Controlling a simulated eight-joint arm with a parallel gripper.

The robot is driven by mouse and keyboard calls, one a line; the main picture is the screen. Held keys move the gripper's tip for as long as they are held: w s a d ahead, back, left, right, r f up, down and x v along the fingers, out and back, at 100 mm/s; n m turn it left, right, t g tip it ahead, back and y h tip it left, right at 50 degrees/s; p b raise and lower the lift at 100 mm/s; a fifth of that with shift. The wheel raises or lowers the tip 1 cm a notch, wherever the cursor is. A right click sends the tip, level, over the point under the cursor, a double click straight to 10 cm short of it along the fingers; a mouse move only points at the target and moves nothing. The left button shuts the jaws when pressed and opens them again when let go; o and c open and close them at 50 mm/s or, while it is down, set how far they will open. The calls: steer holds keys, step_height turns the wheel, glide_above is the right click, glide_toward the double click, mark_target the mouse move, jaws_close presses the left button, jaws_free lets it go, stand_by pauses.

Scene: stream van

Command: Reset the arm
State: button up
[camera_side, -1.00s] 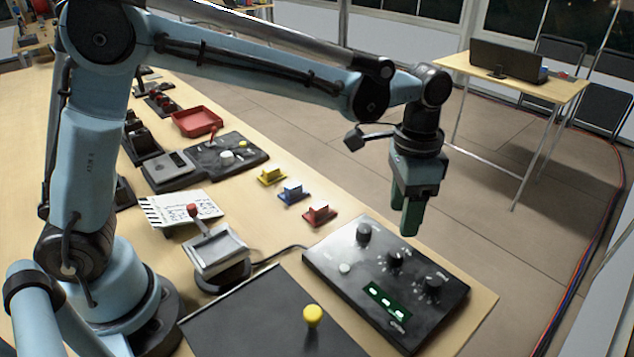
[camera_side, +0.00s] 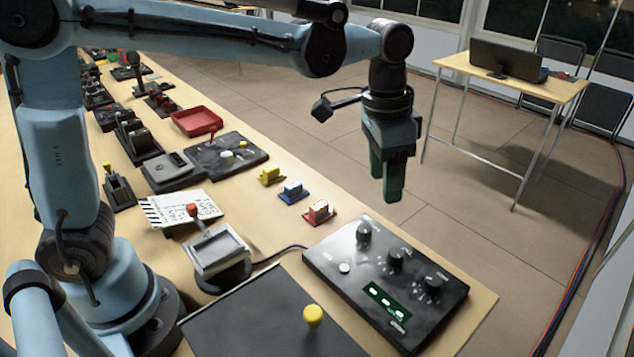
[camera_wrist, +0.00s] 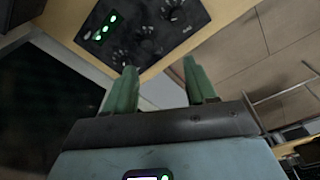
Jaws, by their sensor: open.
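My gripper (camera_side: 390,180) has green fingers and hangs pointing down from my blue arm, near the right edge of the table in the side view. It is above and beyond the black control box with knobs and a lit green display (camera_side: 385,283), apart from it. In the wrist view my gripper's two fingers (camera_wrist: 160,90) are spread with nothing between them. The control box (camera_wrist: 140,25) shows past the fingertips at the top of the wrist view.
Yellow, blue and red small blocks (camera_side: 319,211) stand on the wooden table (camera_side: 255,235). A red tray (camera_side: 197,121), a clapperboard (camera_side: 183,208), a lever device (camera_side: 218,250) and a black panel with a yellow knob (camera_side: 312,315) share it. A second table (camera_side: 540,80) stands across open floor.

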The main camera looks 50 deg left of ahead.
steer(key=s+a+f+n+t, duration=0.2)
steer(key=s+a+n+t, duration=0.4)
steer(key=s+a, duration=0.4)
steer(key=a, duration=0.3)
steer(key=shift+s+a+f+y, duration=0.25)
steer(key=shift+s+a+y, duration=0.1)
steer(key=shift+y, duration=0.05)
